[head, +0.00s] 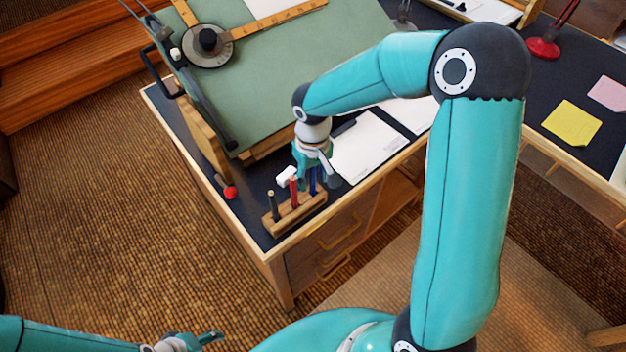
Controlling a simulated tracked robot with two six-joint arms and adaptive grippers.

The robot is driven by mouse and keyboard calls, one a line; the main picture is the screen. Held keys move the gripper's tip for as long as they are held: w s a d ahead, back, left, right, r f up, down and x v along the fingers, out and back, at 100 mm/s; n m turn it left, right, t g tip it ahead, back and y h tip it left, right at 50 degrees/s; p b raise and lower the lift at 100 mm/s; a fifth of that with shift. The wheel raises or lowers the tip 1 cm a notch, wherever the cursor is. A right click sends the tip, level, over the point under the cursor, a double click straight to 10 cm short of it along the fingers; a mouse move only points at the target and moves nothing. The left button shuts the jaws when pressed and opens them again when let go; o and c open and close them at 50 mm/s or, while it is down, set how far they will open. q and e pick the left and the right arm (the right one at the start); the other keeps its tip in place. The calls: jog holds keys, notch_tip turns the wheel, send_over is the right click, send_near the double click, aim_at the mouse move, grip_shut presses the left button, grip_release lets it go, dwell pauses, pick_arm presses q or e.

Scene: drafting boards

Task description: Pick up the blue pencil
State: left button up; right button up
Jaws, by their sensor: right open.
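The blue pencil (313,183) stands upright at the right end of a small wooden holder (295,215) near the desk's front corner. A red pencil (294,192) stands in the middle of the holder, and a dark one (272,205) at the left end. My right gripper (314,178) is open and points down at the top of the blue pencil. It hides the pencil's upper end; I cannot tell whether the fingers touch it. My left gripper (206,339) is low at the bottom edge, far from the holder; its jaw state is unclear.
A tilted green drafting board (270,75) rises behind the holder. White paper (368,148) lies right of the gripper. A small red-headed object (230,192) is on the desk at left. Yellow notes (572,122) and a red lamp base (543,48) are at right.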

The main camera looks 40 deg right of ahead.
notch_tip(320, 180, down, 2)
jog(key=shift+f, duration=0.15)
jog(key=c, duration=0.8)
jog(key=shift+c, duration=0.2)
jog(key=shift+r, duration=0.2)
notch_tip(320, 180, up, 20)
jog(key=shift+f, duration=0.15)
